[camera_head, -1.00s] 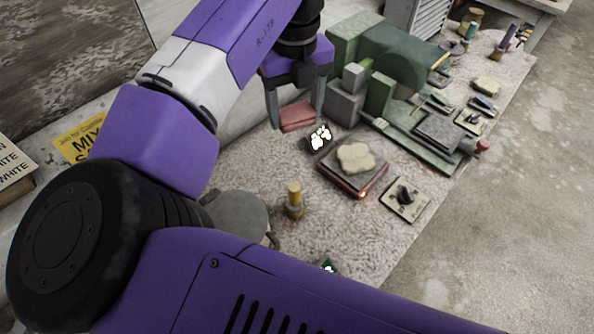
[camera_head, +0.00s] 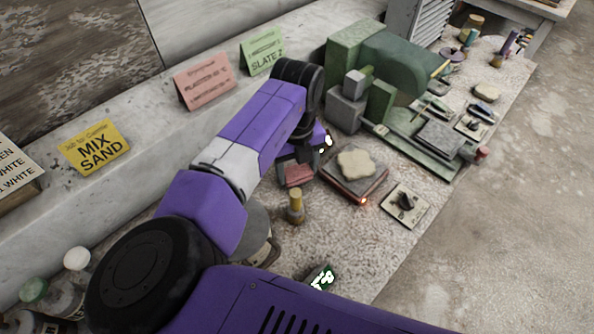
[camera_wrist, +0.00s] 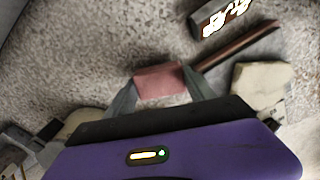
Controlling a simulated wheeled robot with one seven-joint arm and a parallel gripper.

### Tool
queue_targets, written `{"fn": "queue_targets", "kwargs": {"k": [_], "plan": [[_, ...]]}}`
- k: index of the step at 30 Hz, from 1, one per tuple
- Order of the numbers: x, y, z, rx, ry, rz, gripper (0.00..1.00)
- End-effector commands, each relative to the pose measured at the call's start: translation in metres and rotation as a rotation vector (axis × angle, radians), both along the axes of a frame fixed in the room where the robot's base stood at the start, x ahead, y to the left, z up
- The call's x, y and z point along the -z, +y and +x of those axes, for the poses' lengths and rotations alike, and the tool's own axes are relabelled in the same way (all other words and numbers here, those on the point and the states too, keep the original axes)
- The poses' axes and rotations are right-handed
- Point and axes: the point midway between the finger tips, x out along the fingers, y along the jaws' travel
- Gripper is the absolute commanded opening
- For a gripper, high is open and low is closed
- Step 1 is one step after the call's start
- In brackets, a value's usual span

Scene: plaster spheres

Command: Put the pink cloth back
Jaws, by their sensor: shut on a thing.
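My gripper (camera_head: 298,180) is shut on a small folded pink cloth (camera_head: 299,173), which sits between its two fingers. The head view shows it above the speckled bench, left of a dark square slab. In the wrist view, the cloth (camera_wrist: 160,80) lies across the fingertips of my gripper (camera_wrist: 160,88), with the speckled surface behind it. I cannot tell how high the cloth is above the bench.
A cream lump (camera_head: 357,162) sits on the slab (camera_head: 345,186), whose front corner glows. A yellow-topped bottle (camera_head: 295,206) stands close below my gripper. A switch plate (camera_head: 405,204) is at right. Pink (camera_head: 203,80) and green (camera_head: 262,51) signs stand on the ledge.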

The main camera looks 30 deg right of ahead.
Motion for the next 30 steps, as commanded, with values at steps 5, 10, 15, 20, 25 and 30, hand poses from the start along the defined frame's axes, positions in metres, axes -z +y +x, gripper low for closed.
{"fn": "queue_targets", "kwargs": {"k": [5, 10, 15, 20, 25, 30], "plan": [[0.014, 0.000, 0.000, 0.001, -0.001, 0.000, 0.30], [0.014, 0.000, 0.000, 0.000, -0.001, 0.000, 0.30], [0.017, 0.000, 0.000, 0.000, 0.000, 0.000, 0.69], [0.017, 0.000, 0.000, 0.000, -0.001, 0.000, 0.72], [0.015, 0.000, 0.000, 0.000, -0.001, 0.001, 0.72], [0.003, 0.000, 0.001, 0.000, -0.003, 0.001, 0.72]]}}
